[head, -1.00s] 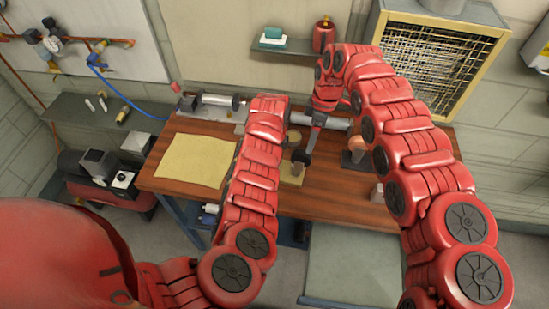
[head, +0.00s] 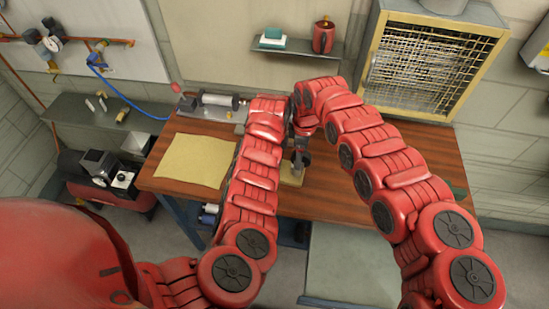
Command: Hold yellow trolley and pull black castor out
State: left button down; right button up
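A small yellow piece, probably the trolley (head: 291,177), shows on the wooden bench top, mostly covered by my arms. A dark shape at its upper edge may be the black castor, but it blends with the dark fingers of my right gripper (head: 299,159). My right gripper points down at the yellow piece. I cannot tell whether it touches or grips anything. My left arm reaches up over the bench just left of the yellow piece. Its gripper is hidden behind the arm links.
A yellow cloth (head: 195,160) lies on the left of the wooden bench (head: 335,205). A metal cylinder device (head: 213,104) stands at the bench's back edge. A wall shelf (head: 297,48) holds a red can (head: 323,36). A yellow-framed grille (head: 425,68) is at the back right.

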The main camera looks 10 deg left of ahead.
jog(key=shift+f, duration=0.75)
grip_shut()
jog(key=shift+r, duration=3.15)
jog(key=shift+r, duration=0.1)
jog(key=shift+r, duration=1.9)
